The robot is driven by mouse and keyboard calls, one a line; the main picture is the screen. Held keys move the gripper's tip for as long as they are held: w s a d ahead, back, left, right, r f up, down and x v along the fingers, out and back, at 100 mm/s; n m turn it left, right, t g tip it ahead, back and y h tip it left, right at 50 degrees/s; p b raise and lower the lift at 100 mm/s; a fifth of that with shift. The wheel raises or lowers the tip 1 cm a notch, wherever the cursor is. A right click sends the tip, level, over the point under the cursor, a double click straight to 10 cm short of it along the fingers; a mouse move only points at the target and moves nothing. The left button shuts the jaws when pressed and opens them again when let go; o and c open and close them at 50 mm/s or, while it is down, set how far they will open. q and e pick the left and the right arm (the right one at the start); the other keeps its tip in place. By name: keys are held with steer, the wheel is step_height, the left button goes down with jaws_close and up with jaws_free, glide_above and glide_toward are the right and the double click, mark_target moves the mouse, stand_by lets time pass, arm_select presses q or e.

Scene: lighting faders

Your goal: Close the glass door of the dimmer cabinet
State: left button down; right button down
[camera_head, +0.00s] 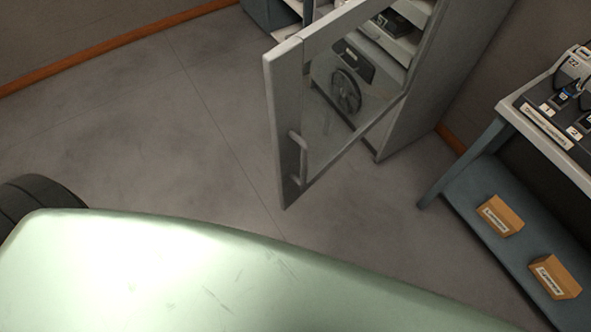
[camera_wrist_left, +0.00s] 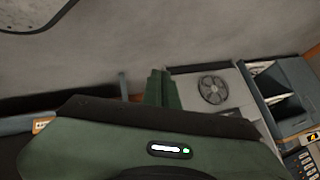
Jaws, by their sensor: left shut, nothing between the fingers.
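The dimmer cabinet (camera_head: 425,95) is a tall grey unit at the upper middle right of the head view. Its glass door (camera_head: 288,120) has a light grey frame and stands wide open, swung out toward me. A bar handle (camera_head: 301,160) is on the door's free edge. A fan (camera_head: 345,92) shows through the glass; a fan also shows in the left wrist view (camera_wrist_left: 213,90). My left gripper (camera_wrist_left: 161,76) is shut and empty, its dark green fingers together in the left wrist view. Its gap to the door cannot be told. My right gripper is in neither view.
A blue-grey bench (camera_head: 497,128) with control gear on top stands at the right, with cardboard boxes (camera_head: 499,215) on its lower shelf. Open grey floor (camera_head: 150,130) lies left of the door. A blue-grey unit (camera_wrist_left: 290,95) stands right of the fan in the wrist view.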

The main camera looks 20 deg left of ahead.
arm_select(q)
steer(key=w+r+m+t+b, duration=0.4)
steer(key=w+r+t, duration=0.15)
steer(key=r, duration=0.65)
step_height(320, 180, up, 21)
steer(key=m+t+h, duration=0.1)
steer(key=m+t, duration=0.3)
steer(key=m, duration=0.3)
glide_above(295, 180)
steer(key=shift+d, duration=0.1)
